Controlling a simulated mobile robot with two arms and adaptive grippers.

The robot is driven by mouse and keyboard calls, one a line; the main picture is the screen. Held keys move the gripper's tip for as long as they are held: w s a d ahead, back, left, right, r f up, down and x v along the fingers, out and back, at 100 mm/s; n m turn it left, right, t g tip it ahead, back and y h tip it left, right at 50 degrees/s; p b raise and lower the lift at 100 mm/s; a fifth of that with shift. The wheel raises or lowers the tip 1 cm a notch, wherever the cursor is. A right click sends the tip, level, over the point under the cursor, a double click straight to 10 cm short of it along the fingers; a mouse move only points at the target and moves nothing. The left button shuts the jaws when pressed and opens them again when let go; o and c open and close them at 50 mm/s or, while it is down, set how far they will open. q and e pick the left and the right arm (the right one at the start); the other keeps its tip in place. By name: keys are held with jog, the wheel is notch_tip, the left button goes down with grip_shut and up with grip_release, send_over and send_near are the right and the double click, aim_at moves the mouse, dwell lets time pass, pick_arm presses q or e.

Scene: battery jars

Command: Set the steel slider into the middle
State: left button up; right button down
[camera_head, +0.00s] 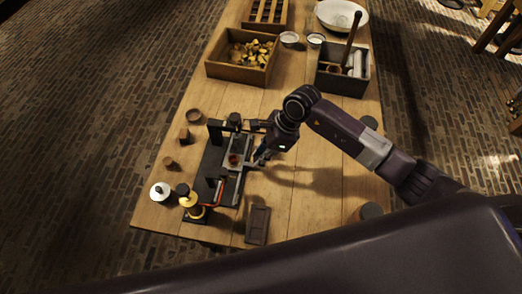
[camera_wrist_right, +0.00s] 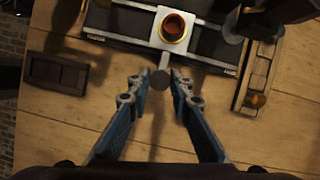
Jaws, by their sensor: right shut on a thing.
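The steel slider (camera_wrist_right: 164,42) is a pale metal plate carrying a reddish cup with a brass-coloured rim (camera_wrist_right: 174,26). It sits across the dark rail bed (camera_wrist_right: 120,22), with dark bed showing on both sides in the right wrist view. A short stem runs from it to a round dark knob (camera_wrist_right: 160,80). My right gripper (camera_wrist_right: 161,75) is shut on this knob. In the head view the slider (camera_head: 238,146) lies in the black apparatus (camera_head: 213,160), and my right gripper (camera_head: 259,158) is at its right side, partly hiding it. My left gripper is not in view.
A dark rectangular tray (camera_head: 257,225) lies in front of the apparatus. A white-topped jar (camera_head: 160,191) and a brass piece (camera_head: 194,208) stand at left front. A wooden crate of yellowish pieces (camera_head: 241,57) and a dark box (camera_head: 342,81) stand behind. The table right of the apparatus is mostly clear.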

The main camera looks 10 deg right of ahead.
jog(key=shift+s+a+r, duration=0.15)
jog(key=shift+s+a, duration=0.2)
jog(key=shift+s, duration=0.35)
jog(key=shift+w, duration=0.15)
jog(key=shift+w+d, duration=0.15)
jog(key=c, duration=2.2)
grip_release()
jog(key=o, duration=0.5)
jog(key=shift+c, duration=0.2)
jog(key=shift+d, duration=0.1)
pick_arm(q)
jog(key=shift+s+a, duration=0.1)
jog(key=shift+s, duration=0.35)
pick_arm(e)
jog(key=v, duration=1.1)
jog(key=shift+r, duration=0.35)
jog(key=shift+d, duration=0.1)
